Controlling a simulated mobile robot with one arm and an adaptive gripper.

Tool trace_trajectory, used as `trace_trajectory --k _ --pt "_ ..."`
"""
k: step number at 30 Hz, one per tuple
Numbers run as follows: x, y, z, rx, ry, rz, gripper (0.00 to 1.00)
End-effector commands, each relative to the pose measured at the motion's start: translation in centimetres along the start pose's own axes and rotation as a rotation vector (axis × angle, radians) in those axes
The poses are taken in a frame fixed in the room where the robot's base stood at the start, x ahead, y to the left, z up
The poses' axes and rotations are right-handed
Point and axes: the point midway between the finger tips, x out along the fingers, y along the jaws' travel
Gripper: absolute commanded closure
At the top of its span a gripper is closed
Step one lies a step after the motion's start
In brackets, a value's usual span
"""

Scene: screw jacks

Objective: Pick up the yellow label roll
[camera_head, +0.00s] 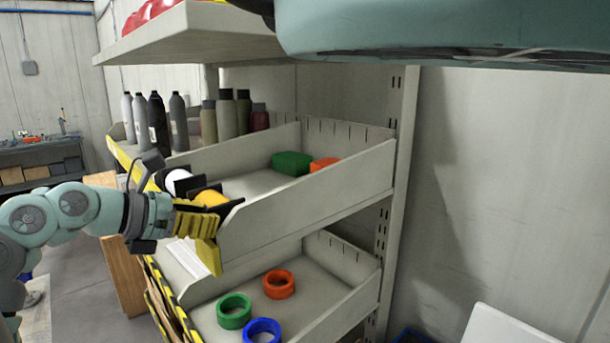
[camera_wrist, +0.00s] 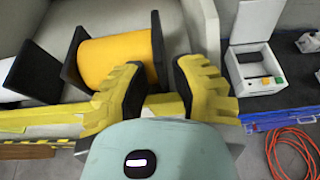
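The yellow label roll (camera_head: 210,198) lies on its side at the front edge of the upper shelf tray, with black end plates. In the wrist view the yellow roll (camera_wrist: 112,58) lies just ahead of my gripper, its right black plate between the fingertip directions. My gripper (camera_head: 203,230) is at the tray's front corner beside the roll. In the wrist view my gripper (camera_wrist: 158,75) has its two yellow fingers spread apart with nothing held between them. The left finger overlaps the roll's lower right part; I cannot tell whether it touches.
A white roll (camera_head: 178,180) sits left of the yellow one. A green block (camera_head: 291,163) and an orange one (camera_head: 324,163) lie deeper in the tray (camera_head: 310,205). Dark bottles (camera_head: 158,125) stand behind left. The lower tray holds green (camera_head: 234,311), orange (camera_head: 279,284) and blue (camera_head: 262,331) rings.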

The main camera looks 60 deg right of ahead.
Motion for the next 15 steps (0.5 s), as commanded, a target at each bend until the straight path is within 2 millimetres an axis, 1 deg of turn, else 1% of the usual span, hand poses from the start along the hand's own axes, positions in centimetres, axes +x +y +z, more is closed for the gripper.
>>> trace_trajectory --k 1,7,8,15 --pt "0.31 -0.21 0.08 0.002 0.001 -0.007 0.76" --pt "0.35 -0.19 0.01 0.003 0.000 -0.007 0.76" --pt "0.34 -0.18 0.01 0.003 0.000 -0.006 0.71" --pt "0.28 -0.14 0.01 0.002 0.000 -0.005 0.96"
